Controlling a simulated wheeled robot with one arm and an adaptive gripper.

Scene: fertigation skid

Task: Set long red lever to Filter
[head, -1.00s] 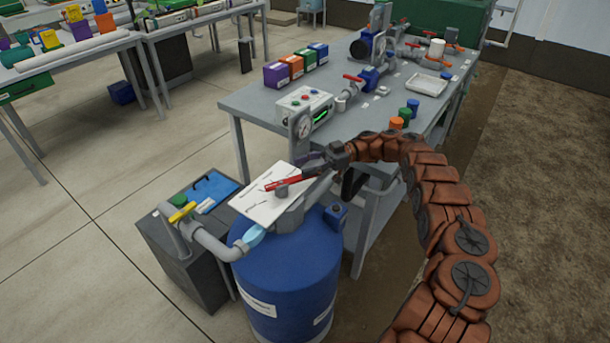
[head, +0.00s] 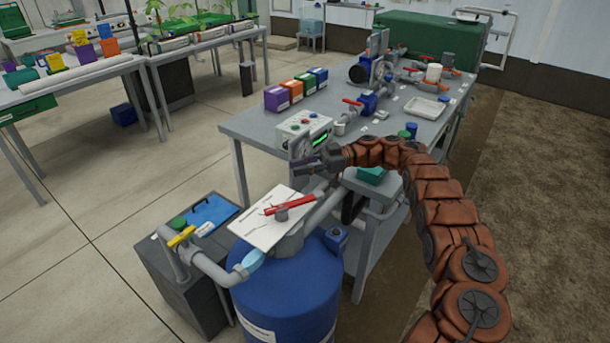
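The long red lever (head: 290,207) sits on a grey hub above a white plate (head: 252,229) on top of the blue filter tank (head: 285,295). It lies nearly level, with one end toward the lower left over the plate and the other toward the upper right. The marks on the plate are too small to read, so I cannot tell which position the lever points to. My gripper (head: 300,168) is above and behind the lever in the picture, pointing left and apparently clear of it. It looks empty; its finger opening is too small to make out.
A grey bench (head: 235,122) behind holds a control box (head: 303,128), coloured boxes (head: 297,90), pipework with smaller red levers and a white tray (head: 427,107). A grey pipe with a yellow handle (head: 181,236) stands left of the tank. Floor at left is open.

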